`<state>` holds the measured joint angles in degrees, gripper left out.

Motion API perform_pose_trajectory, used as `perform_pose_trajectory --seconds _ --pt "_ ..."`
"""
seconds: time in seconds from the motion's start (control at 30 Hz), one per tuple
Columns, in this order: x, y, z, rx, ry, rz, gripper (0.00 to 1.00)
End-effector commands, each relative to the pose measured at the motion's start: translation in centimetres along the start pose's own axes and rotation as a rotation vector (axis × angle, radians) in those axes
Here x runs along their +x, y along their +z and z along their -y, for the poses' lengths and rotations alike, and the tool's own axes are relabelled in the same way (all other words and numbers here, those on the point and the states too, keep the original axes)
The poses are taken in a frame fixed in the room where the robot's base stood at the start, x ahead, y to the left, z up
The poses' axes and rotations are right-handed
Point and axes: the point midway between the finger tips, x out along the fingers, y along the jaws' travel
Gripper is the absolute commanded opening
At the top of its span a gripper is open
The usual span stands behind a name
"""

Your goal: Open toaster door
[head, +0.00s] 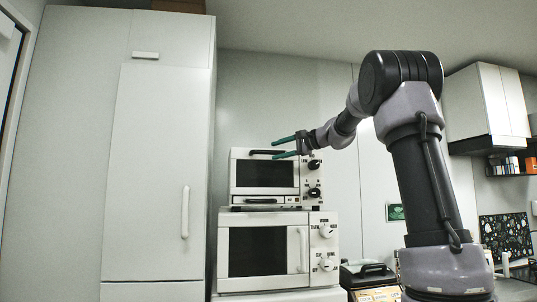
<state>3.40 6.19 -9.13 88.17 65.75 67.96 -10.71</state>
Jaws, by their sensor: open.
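The toaster (265,176) is the small white oven with a dark glass door, stacked on top of a larger white oven. Its door (265,174) looks shut, with a dark horizontal handle (266,152) along its top edge. Its knobs are on the right side of its front. My gripper (276,147) has two green fingers, spread apart and pointing left. In the picture they overlap the upper part of the toaster, around the handle's height. I cannot tell whether a finger touches the handle. Nothing shows between the fingers except the toaster behind them.
The larger oven (258,252) below has a vertical handle (302,249) and knobs. A tall white cabinet (155,170) stands close on the left. A dark-topped appliance (370,272) is at lower right. Wall cabinets (488,103) hang at right. Open space lies above the toaster.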

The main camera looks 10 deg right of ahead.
Motion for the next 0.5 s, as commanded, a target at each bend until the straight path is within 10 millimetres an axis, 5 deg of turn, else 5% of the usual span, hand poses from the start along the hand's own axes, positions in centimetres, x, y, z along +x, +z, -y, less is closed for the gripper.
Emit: perform_pose_trajectory --seconds 0.2,0.5 --pt "3.4 0.0 -0.1 -0.001 0.002 0.001 0.52" --pt "4.6 0.0 0.0 -0.001 0.0 -0.001 0.52"
